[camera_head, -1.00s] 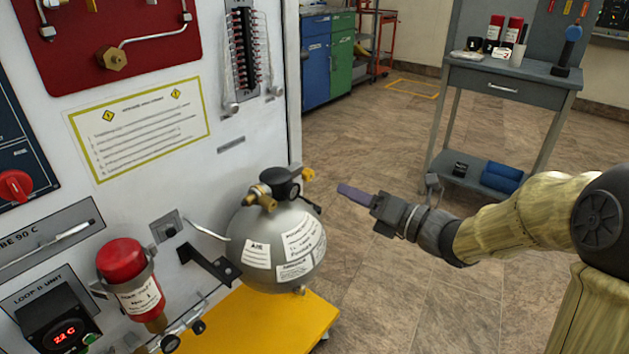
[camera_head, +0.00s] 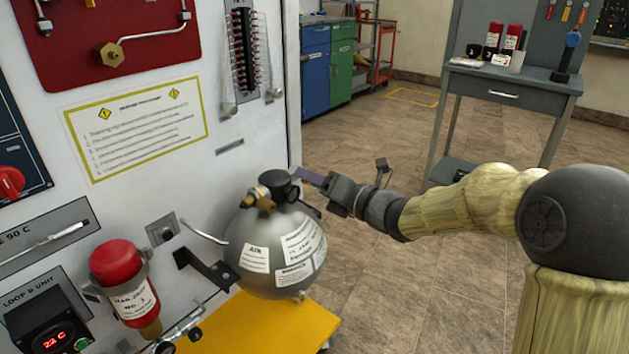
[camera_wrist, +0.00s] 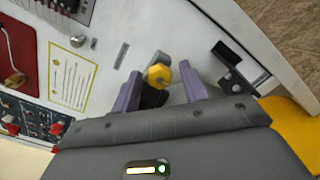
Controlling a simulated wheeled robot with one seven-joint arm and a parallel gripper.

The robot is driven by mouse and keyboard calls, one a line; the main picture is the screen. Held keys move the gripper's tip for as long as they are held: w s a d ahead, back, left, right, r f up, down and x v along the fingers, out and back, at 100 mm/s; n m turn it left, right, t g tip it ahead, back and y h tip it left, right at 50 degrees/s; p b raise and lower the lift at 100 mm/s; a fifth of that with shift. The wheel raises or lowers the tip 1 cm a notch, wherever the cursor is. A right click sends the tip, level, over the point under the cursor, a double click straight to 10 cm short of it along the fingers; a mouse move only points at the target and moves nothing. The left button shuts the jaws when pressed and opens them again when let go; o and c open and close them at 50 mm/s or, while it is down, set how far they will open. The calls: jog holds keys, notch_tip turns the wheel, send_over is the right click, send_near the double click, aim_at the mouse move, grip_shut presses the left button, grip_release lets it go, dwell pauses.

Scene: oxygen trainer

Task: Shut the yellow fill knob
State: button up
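The yellow fill knob (camera_wrist: 158,75) shows in the wrist view between my two purple fingers, closer to the left one. Whether a finger touches it is unclear. My gripper (camera_wrist: 161,70) is open, with a wide gap between the fingers. In the head view my gripper (camera_head: 303,175) reaches in from the right at the top of the grey round tank (camera_head: 265,262), beside its black valve (camera_head: 279,185).
A white panel (camera_head: 150,190) stands close behind the tank, with a black bracket (camera_head: 205,268) and a red bottle (camera_head: 116,262) at left. A yellow platform (camera_head: 310,325) is under the tank. Open floor (camera_head: 400,290) lies to the right; a grey table (camera_head: 510,80) stands behind.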

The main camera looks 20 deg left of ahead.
jog(key=c, duration=0.8)
